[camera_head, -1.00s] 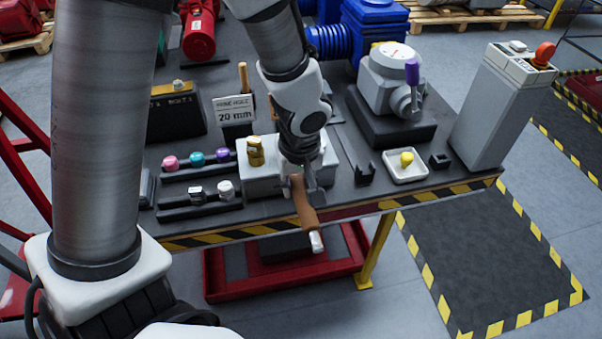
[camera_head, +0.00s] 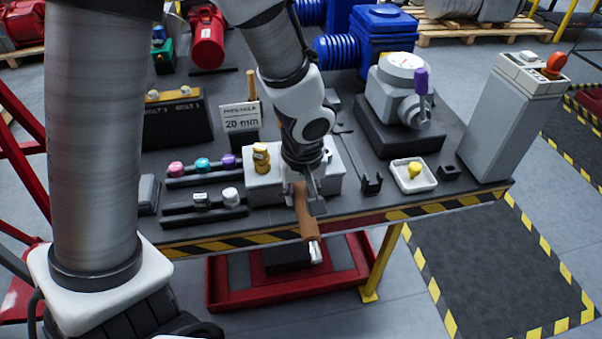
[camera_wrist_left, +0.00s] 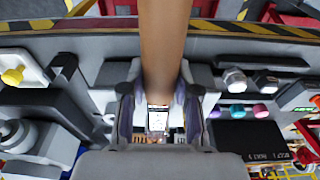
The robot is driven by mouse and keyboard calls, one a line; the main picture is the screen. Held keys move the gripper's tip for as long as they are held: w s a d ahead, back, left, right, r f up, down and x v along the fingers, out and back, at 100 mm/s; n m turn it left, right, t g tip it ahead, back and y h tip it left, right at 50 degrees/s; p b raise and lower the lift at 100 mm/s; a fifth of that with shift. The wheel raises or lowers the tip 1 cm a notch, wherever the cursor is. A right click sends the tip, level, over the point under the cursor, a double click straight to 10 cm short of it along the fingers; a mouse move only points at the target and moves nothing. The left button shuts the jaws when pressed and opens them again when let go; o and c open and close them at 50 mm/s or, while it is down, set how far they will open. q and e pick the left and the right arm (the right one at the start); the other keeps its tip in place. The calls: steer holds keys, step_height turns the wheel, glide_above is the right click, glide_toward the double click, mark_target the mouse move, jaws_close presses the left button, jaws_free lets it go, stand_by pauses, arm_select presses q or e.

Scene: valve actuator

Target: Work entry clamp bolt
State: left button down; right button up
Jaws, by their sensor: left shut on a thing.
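My left gripper (camera_head: 305,193) is shut on a brown-handled tool (camera_head: 307,220) with a pale metal end, in front of a light grey box (camera_head: 327,179) on the bench. The tool slants down past the bench's front edge. In the left wrist view, the brown handle (camera_wrist_left: 165,45) runs up from between the fingers (camera_wrist_left: 160,110). A brass fitting (camera_head: 261,158) stands on the left part of the box. I cannot make out the clamp bolt; the arm and gripper cover part of the box. My right gripper is not in view.
Racks with coloured knobs (camera_head: 202,167) lie left of the box. A "20 mm" sign (camera_head: 240,118) stands behind. To the right are a white tray (camera_head: 428,184) with a yellow piece, a valve actuator (camera_head: 390,95) with a purple-handled lever, and a tall grey control post (camera_head: 510,120).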

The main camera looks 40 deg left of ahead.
arm_select(q)
steer(key=shift+r, duration=0.1)
steer(key=shift+s+a+r+p, duration=0.1)
steer(key=shift+r+p, duration=0.8)
steer(key=shift+r, duration=0.1)
steer(key=shift+r+p, duration=1.15)
steer(key=shift+r, duration=0.3)
